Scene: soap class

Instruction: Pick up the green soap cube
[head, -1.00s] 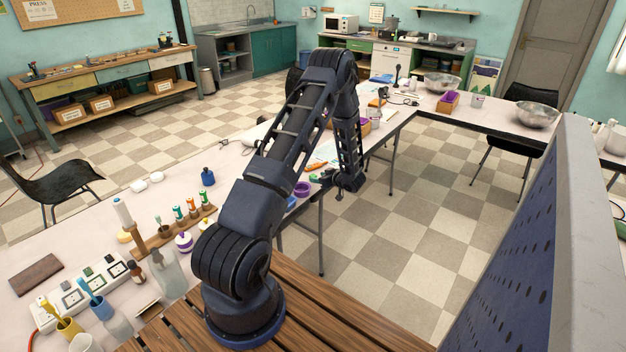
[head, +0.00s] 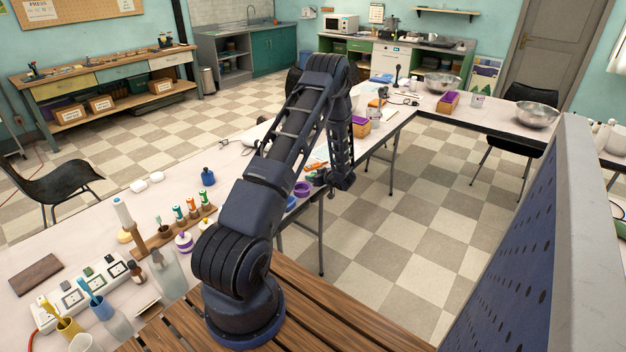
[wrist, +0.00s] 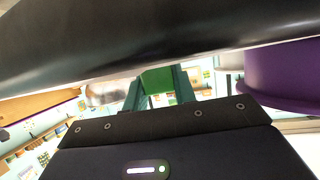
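The green soap cube (wrist: 158,80) shows in the middle of the wrist view, between the tips of my two teal fingers. My gripper (wrist: 160,88) has one finger on each side of the cube, with little or no gap visible. Whether the fingers press on it is not clear. In the head view my gripper (head: 322,177) is small, low over the table edge beside a purple round container, and the cube cannot be made out there.
A dark curved surface (wrist: 150,40) crosses the top of the wrist view. A purple container (wrist: 280,75) is close on the right. The white table (head: 120,205) holds bottles, a test tube rack (head: 175,232) and a power strip (head: 80,290). Floor is open to the right.

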